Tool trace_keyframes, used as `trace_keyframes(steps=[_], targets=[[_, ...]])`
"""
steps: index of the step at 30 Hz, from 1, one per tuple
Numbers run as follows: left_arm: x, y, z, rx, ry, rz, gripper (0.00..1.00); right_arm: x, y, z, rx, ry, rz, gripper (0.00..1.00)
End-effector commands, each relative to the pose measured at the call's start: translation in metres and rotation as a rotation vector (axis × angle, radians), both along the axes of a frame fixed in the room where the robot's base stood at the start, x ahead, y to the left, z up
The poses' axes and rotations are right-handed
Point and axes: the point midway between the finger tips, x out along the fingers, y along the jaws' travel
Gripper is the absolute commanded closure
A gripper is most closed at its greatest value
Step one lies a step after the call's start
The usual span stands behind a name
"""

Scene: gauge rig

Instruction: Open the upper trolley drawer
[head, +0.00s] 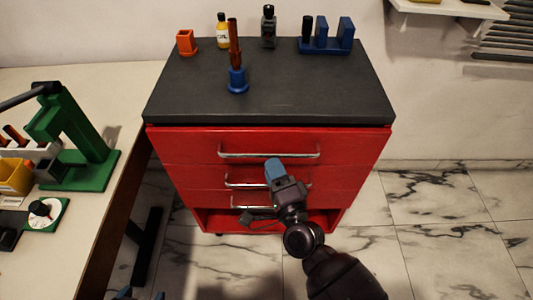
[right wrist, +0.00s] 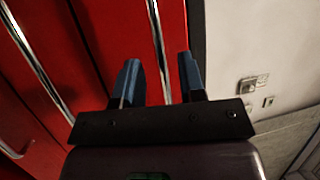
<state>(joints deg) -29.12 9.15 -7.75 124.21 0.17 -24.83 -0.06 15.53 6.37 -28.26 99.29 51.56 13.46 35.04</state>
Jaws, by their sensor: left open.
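The red trolley has a dark top (head: 270,85) and stacked drawers. The upper drawer (head: 190,145) is shut, with a silver bar handle (head: 245,155) across its front. My right gripper (head: 273,165) has blue fingers and is at the upper handle, right of its middle. In the right wrist view the fingers (right wrist: 160,80) are apart, and the upper handle (right wrist: 155,30) runs through the gap between them; I cannot tell whether they reach around it. Only a bit of my left gripper (head: 125,294) shows at the bottom edge.
Two lower handles (head: 240,185) (head: 240,206) sit below the upper one, above an open shelf. A blue holder (head: 237,80), bottles and a blue rack (head: 325,45) stand on the top. A table with a green stand (head: 75,140) is left. Marble floor is clear at right.

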Motion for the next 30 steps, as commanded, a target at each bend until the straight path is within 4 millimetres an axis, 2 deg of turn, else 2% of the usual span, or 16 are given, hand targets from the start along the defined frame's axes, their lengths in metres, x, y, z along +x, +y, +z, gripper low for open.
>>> trace_keyframes(steps=[3,9,21,22,29,30], targets=[[-0.001,0.000,-0.002,0.000,0.004,0.000,0.31,0.018,0.008,0.003,0.001,0.000,0.000,0.63],[-0.002,0.000,-0.003,0.000,0.007,0.000,0.31,0.036,0.015,0.006,-0.001,0.001,0.000,0.63],[-0.002,0.001,-0.004,0.001,0.008,0.001,0.31,0.042,0.018,0.008,-0.002,0.001,0.000,0.63],[-0.002,0.001,-0.003,0.001,0.008,0.001,0.31,0.042,0.018,0.008,-0.002,0.001,0.000,0.65],[-0.002,0.001,-0.003,0.003,0.008,0.002,0.31,0.042,0.018,0.008,-0.002,0.001,0.000,1.00],[-0.002,0.001,-0.003,0.003,0.008,0.002,0.31,0.042,0.018,0.008,-0.002,0.001,0.000,1.00]])
